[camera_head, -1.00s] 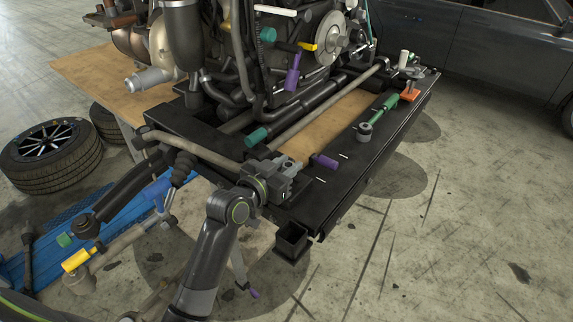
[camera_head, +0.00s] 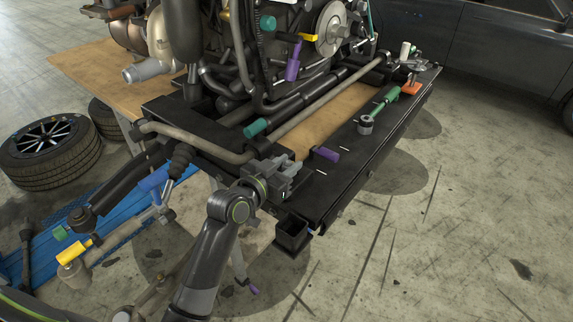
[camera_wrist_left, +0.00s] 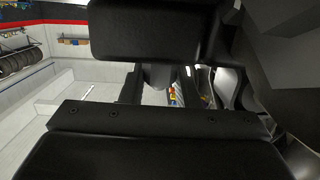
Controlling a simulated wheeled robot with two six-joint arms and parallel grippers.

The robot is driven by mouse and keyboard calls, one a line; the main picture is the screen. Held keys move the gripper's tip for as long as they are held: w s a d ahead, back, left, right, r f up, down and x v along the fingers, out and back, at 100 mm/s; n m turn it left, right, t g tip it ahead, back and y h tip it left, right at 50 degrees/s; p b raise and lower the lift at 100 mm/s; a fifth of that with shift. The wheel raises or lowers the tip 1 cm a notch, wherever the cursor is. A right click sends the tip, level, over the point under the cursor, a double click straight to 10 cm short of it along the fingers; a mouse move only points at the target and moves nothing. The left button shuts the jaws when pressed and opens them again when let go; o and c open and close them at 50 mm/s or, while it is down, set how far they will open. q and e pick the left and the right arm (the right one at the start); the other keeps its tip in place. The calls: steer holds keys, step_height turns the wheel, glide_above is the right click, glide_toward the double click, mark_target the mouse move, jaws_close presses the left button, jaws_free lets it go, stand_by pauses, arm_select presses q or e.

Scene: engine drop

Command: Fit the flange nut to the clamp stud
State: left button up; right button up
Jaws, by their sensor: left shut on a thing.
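My left gripper (camera_head: 284,174) is at the near corner of the black subframe (camera_head: 330,185), beside the end of a grey bar (camera_head: 195,146). It is shut on a small grey thing, most likely the flange nut (camera_wrist_left: 155,78), which shows only partly between the dark jaws in the left wrist view. The jaws hide it in the head view. I cannot pick out the clamp stud in either view. My right gripper is not in view.
A purple-handled tool (camera_head: 325,154) lies just right of the gripper. A green-handled ratchet (camera_head: 380,102) and an orange piece (camera_head: 411,88) lie farther along the rail. The engine (camera_head: 290,60) stands behind. Open floor (camera_head: 440,250) lies to the right.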

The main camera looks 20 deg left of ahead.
arm_select(q)
steer(key=o, duration=0.7)
steer(key=shift+o, duration=1.3)
steer(key=shift+d, duration=0.1)
steer(key=shift+o, duration=0.5)
steer(key=shift+s+d, duration=0.1)
steer(key=shift+d, duration=0.05)
